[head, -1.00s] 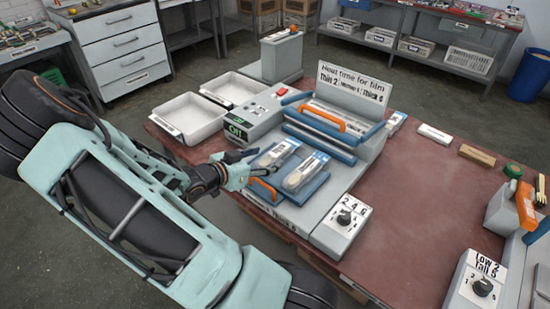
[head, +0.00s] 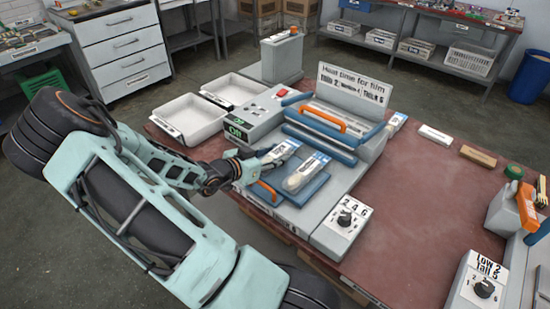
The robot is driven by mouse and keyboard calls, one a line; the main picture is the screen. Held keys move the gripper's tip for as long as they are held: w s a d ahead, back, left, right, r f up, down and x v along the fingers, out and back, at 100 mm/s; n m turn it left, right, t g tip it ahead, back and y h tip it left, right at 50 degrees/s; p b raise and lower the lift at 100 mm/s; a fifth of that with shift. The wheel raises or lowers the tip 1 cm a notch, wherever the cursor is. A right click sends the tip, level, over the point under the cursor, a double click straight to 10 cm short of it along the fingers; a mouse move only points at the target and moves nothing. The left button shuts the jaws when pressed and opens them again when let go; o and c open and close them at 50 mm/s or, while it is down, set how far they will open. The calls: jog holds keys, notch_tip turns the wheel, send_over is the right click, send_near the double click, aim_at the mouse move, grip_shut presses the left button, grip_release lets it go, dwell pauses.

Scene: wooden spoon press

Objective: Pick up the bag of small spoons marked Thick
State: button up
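Two clear bags of small spoons lie on the blue-edged front shelf of the grey sealing press. The left bag (head: 283,152) is partly covered by my gripper; the right bag (head: 306,172) lies in full view beside it. The print on both bags is too small to read, so I cannot tell which one is marked Thick. My gripper (head: 262,164) reaches in from the left, its fingers at the near end of the left bag. The fingertips are hard to make out, so I cannot tell whether they are closed on it.
The press (head: 325,128) has an orange handle and a heat-time sign (head: 353,88) behind it. Two white trays (head: 190,120) stand at the left. A dial box (head: 342,229) sits at the front right. The red-brown table is mostly clear to the right.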

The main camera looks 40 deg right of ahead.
jog(key=shift+c, duration=0.7)
